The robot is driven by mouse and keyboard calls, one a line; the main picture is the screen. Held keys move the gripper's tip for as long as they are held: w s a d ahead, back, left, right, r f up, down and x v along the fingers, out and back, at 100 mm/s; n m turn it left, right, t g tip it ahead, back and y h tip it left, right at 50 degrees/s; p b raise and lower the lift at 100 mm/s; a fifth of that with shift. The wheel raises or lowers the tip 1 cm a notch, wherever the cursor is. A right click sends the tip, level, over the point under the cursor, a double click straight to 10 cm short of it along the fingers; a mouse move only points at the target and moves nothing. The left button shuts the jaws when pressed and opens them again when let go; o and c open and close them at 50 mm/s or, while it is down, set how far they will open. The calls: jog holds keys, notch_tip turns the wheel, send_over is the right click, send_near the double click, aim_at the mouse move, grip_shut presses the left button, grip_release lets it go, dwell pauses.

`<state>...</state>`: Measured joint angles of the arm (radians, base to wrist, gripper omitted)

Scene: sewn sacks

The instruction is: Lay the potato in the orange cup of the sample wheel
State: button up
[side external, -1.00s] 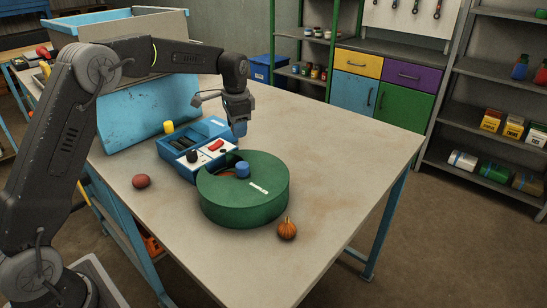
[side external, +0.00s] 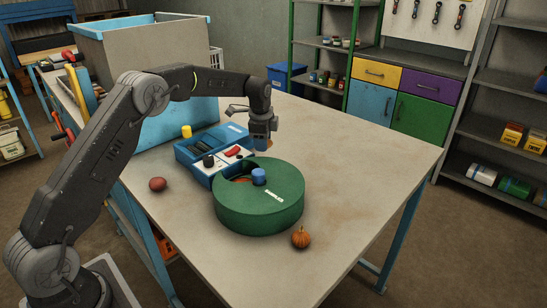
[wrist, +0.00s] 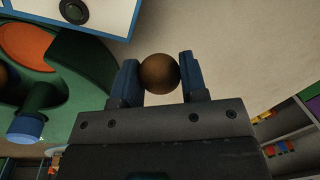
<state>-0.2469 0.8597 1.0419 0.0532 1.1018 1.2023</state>
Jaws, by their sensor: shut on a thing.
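My gripper (wrist: 160,82) is shut on the brown, rounded potato (wrist: 160,73), held between its two blue fingers. In the side view my gripper (side external: 262,146) is above the far edge of the green sample wheel (side external: 260,212). The wheel has a blue knob (side external: 259,177) on top and an opening. In the wrist view the orange cup (wrist: 28,45) shows in that opening, left of the potato and apart from it. A dark brown round thing (wrist: 4,75) is cut off at the left edge, beside the cup. The side view shows little of the cup.
A dark red ball (side external: 158,184) lies left of the wheel, and a small pumpkin (side external: 301,238) lies in front. The table (side external: 365,150) is clear on the right.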

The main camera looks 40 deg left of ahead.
aim_at(272, 143)
jog(key=shift+w+d+f, duration=0.9)
jog(key=shift+d, duration=0.2)
jog(key=shift+f, duration=1.95)
jog(key=shift+f, duration=0.1)
jog(key=o, duration=0.9)
jog(key=shift+f, duration=0.1)
